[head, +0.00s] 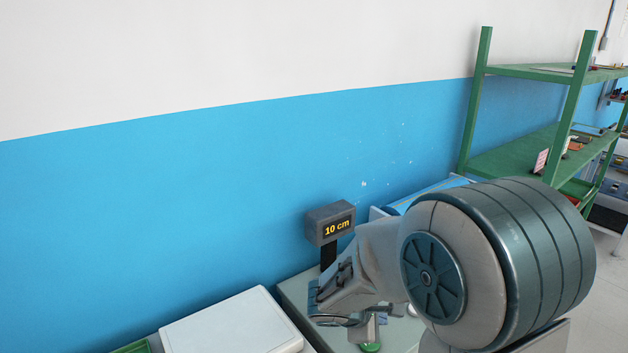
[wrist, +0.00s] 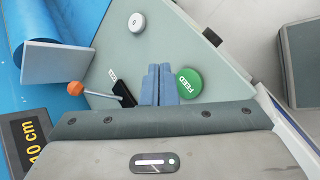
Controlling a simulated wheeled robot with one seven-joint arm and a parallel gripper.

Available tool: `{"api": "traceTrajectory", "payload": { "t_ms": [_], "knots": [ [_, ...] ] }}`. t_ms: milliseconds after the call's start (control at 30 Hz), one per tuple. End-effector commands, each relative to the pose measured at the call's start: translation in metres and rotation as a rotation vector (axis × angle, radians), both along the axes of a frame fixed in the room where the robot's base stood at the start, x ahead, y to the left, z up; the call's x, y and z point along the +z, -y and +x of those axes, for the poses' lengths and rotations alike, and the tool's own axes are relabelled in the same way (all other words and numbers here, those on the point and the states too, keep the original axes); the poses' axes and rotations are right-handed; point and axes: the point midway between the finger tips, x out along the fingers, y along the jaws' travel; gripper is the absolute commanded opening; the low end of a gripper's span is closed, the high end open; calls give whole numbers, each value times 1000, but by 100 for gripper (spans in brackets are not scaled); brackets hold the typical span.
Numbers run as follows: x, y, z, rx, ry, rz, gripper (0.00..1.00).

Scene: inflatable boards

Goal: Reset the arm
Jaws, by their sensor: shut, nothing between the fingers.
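My gripper (wrist: 159,84) is shut and empty, its two blue fingers side by side in the wrist view. It is over a grey-green machine top (wrist: 175,45). A green FEED button (wrist: 189,83) shows just right of the fingers, and a lever with an orange knob (wrist: 75,88) shows to their left. I cannot tell whether the fingers touch anything. In the head view my arm reaches in from the lower right and covers much of the machine top (head: 297,290).
A "10 cm" display (head: 338,228) stands on a post by the blue wall. A blue roll (wrist: 45,68) lies behind an upright plate (wrist: 58,62). A white box (head: 230,325) is at lower left. Green shelving (head: 525,150) stands at right. Open floor shows at far right.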

Motion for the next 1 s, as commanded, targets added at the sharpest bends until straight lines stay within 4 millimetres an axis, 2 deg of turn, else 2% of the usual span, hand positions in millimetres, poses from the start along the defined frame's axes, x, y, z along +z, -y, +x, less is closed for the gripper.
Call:
{"api": "traceTrajectory", "payload": {
  "t_ms": [33, 200, 400, 567, 700, 800, 1000],
  "knots": [
    [11, 8, -9, -66, 22, 33, 0],
    [36, 28, -48, -313, 82, 176, 0],
    [57, 35, -94, -581, 149, 375, 0],
    [71, 30, -127, -776, 199, 557, 0],
    [82, 19, -150, -924, 236, 728, 0],
    [90, 10, -163, -1007, 256, 838, 0],
    [99, -3, -176, -1095, 272, 978, 0]
  ]
}}
